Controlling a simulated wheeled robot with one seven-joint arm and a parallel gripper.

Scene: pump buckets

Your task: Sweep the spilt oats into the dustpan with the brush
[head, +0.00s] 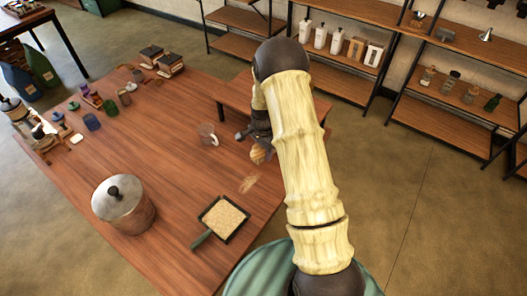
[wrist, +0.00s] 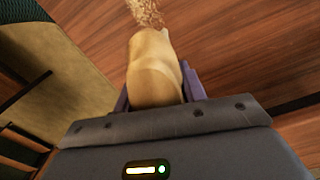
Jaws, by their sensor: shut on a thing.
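The dark green dustpan (head: 199,241) lies on the wooden table near its front edge, with a layer of tan oats (head: 224,218) in it. A small streak of spilt oats (head: 248,183) lies on the table up and right of the pan. My gripper (head: 260,141) is shut on the brush (head: 258,154), just beyond the streak. In the wrist view, the brush's rounded light-wood body (wrist: 153,70) sits between the purple fingers. A speckled tan patch (wrist: 146,12) shows past its end; I cannot tell oats from bristles there. My arm hides part of the table's right side.
A lidded metal pot (head: 124,207) stands left of the dustpan, and a clear mug (head: 208,135) stands near my gripper. A raised wooden stand (head: 235,95) is behind it. The table between pot and mug is clear.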

